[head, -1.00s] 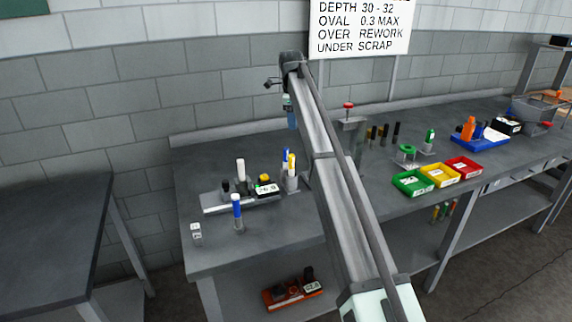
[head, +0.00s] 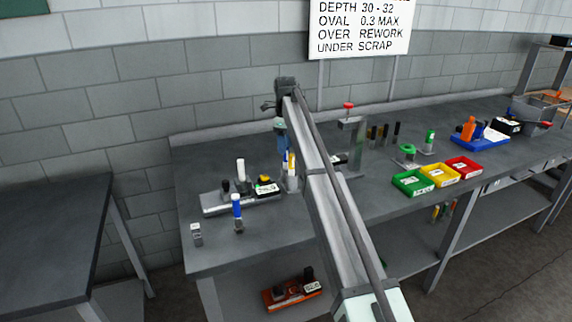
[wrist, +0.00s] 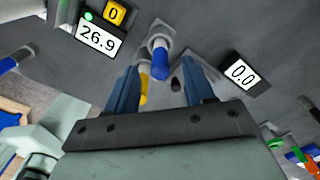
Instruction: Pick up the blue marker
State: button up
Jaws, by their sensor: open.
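A blue marker (head: 285,159) stands upright beside a yellow one (head: 291,163) at a pale holder, near the back of the bench. In the wrist view its blue end (wrist: 160,64) shows between my fingers, with the yellow one (wrist: 143,92) partly hidden behind my gripper. My gripper (head: 281,140) is open above the blue marker, one finger on each side; I cannot tell if either touches it. A second blue-topped item (head: 237,206) stands apart at the bench front; a blue end (wrist: 8,65) shows at the left of the wrist view.
A gauge with a display (head: 266,189) stands just left of the holder; its 26.9 screen (wrist: 99,39) and another reading 0.0 (wrist: 241,73) flank my fingers. Green (head: 412,184), yellow (head: 440,176) and red (head: 464,167) bins sit to the right.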

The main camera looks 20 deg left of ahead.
aim_at(286, 156)
jog(key=shift+f, duration=2.7)
grip_shut()
